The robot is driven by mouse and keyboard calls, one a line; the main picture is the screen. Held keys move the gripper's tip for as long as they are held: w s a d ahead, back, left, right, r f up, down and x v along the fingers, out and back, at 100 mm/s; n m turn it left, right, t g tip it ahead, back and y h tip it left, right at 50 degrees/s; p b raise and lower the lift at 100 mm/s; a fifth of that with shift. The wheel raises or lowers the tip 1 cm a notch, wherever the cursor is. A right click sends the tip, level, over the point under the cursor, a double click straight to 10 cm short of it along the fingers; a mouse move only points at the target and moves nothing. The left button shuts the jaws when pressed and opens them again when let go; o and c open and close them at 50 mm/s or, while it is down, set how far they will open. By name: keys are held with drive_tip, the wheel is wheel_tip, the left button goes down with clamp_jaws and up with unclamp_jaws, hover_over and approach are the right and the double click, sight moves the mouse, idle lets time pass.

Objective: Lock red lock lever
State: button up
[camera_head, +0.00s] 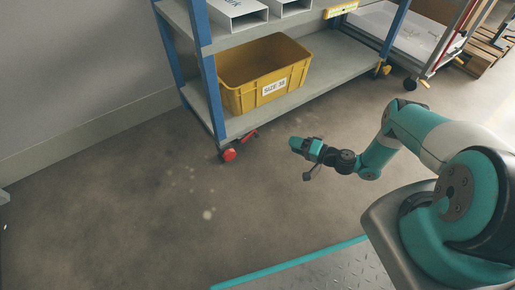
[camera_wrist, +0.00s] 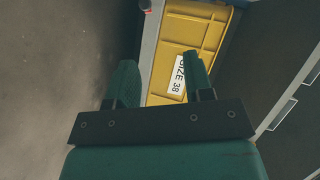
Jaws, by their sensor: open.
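The red lock lever (camera_head: 248,136) sits at the caster under the near corner of the blue-and-grey shelf rack (camera_head: 240,125). It sticks out to the right of the red caster wheel (camera_head: 229,155).
A yellow bin (camera_head: 262,78) labelled SIZE 38 stands on the lower shelf. Grey boxes (camera_head: 236,12) sit on the shelf above. Another caster with a yellow lever (camera_head: 385,70) is at the rack's right end. The concrete floor (camera_head: 130,200) in front is clear.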

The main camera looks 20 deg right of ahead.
sight(258, 136)
drive_tip(key=shift+m+t, duration=0.4)
drive_tip(key=f+b+x, duration=0.1)
drive_tip(key=b+x, duration=0.4)
drive_tip(key=f+b+x, duration=0.1)
drive_tip(key=b+x, duration=0.3)
drive_tip(key=x, duration=0.2)
drive_tip(key=f+b+x, duration=0.1)
drive_tip(key=b+x, duration=0.4)
drive_tip(key=shift+a+f+b, duration=0.15)
drive_tip(key=shift+a+b, duration=0.05)
drive_tip(key=shift+b, duration=0.15)
clamp_jaws()
